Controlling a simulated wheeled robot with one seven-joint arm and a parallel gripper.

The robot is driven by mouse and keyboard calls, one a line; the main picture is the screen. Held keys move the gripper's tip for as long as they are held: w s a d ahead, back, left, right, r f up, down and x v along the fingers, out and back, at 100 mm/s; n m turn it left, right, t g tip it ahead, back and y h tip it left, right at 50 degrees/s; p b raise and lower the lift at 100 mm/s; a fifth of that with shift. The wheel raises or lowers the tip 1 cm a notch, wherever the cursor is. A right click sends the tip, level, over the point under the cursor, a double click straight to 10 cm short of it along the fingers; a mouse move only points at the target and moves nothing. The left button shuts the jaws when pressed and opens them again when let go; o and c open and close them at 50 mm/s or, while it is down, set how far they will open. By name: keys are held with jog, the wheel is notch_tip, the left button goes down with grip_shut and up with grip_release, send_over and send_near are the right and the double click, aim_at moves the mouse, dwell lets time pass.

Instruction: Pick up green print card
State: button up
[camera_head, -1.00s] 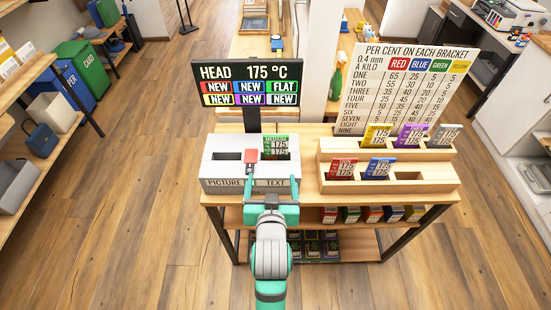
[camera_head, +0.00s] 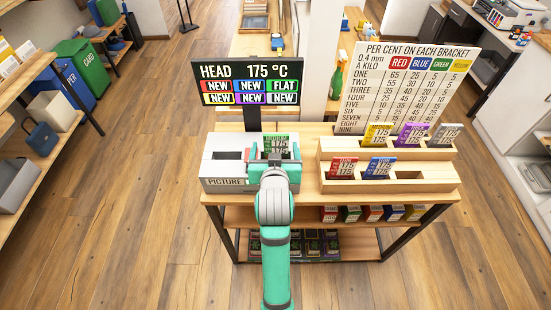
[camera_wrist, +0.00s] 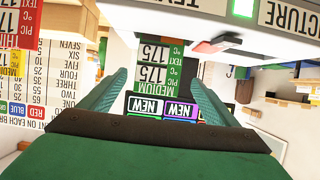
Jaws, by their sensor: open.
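The green print card (camera_head: 276,143) stands upright in the right-hand slot of a white two-slot box (camera_head: 222,170), with "MEDIUM 175" on it. The box's left slot, over the label PICTURE, is empty. My gripper (camera_head: 275,158) is at the card, its fingers apart on either side of it, and hides the card's lower part and the TEXT label. In the wrist view the card (camera_wrist: 158,64) appears upside down between the two open fingers (camera_wrist: 157,88), with a gap on each side. The fingers do not appear to touch it.
A wooden stepped rack (camera_head: 440,177) stands to the right, holding red, blue, yellow, purple and grey cards, with an empty front-right slot. A black HEAD 175 °C sign (camera_head: 248,83) and a white percentage board (camera_head: 408,88) rise behind.

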aim_at(276, 144)
jog(key=shift+d+x, duration=0.2)
jog(key=shift+x, duration=2.2)
jog(key=shift+s+f, duration=0.1)
jog(key=shift+f, duration=0.05)
jog(key=shift+c, duration=0.6)
